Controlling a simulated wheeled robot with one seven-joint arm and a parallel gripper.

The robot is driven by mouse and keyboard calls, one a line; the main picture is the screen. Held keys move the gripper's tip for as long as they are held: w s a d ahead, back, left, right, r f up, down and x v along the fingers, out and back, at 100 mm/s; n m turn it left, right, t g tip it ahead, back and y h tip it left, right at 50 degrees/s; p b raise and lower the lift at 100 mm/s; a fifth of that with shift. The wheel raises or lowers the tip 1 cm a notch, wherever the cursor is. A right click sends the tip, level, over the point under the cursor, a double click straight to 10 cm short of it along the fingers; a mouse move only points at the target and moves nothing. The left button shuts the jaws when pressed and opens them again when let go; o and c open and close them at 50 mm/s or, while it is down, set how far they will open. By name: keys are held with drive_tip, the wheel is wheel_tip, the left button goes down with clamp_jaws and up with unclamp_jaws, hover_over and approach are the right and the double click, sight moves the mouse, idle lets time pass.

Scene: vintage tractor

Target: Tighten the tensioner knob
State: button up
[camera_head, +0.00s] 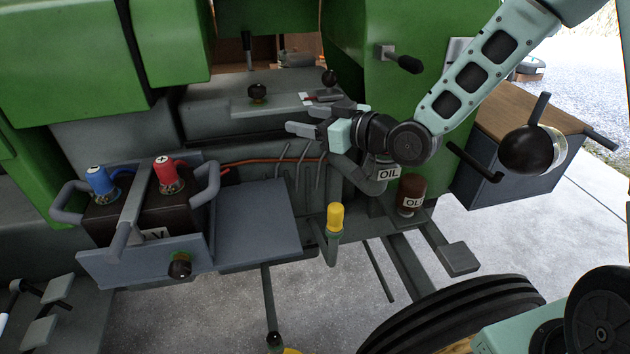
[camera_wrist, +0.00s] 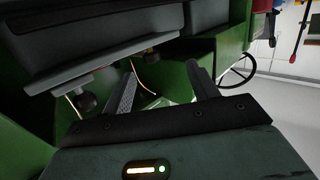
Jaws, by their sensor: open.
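No knob here is labelled as the tensioner knob, and I cannot tell which it is. Another dark knob (camera_head: 180,266) is on the front of the battery tray. My gripper (camera_head: 302,119) is open and empty in front of the engine side, its fingers pointing left. In the wrist view, my gripper's fingers (camera_wrist: 161,68) are spread with nothing between them.
The battery (camera_head: 157,215), with blue and red terminals, sits in its tray (camera_head: 143,262) at left. A yellow-capped post (camera_head: 335,218), an oil pipe (camera_head: 387,172) and a brown oil bottle (camera_head: 411,192) stand below my gripper.

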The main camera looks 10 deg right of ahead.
drive_tip(key=s+a+f+g+h+p, duration=0.1)
drive_tip(key=s+g+h, duration=0.2)
drive_tip(key=s, duration=0.4)
drive_tip(key=s+a+f+g+h+p, duration=0.1)
drive_tip(key=s+f+g+h, duration=0.1)
drive_tip(key=s, duration=0.6)
drive_tip(key=shift+a+g+h+p, duration=0.3)
drive_tip(key=shift+g+h, duration=0.5)
drive_tip(key=shift+g, duration=0.5)
drive_tip(key=s+d+r+g+h, duration=0.1)
drive_tip(key=s+d+g+h, duration=0.1)
drive_tip(key=s, duration=0.7)
drive_tip(key=s+d+r+m+g+h, duration=0.1)
drive_tip(key=s+d+r+g+h, duration=0.1)
drive_tip(key=s, duration=0.6)
drive_tip(key=shift+s+g, duration=0.35)
drive_tip(key=shift+g, duration=0.05)
drive_tip(key=shift+r, duration=0.2)
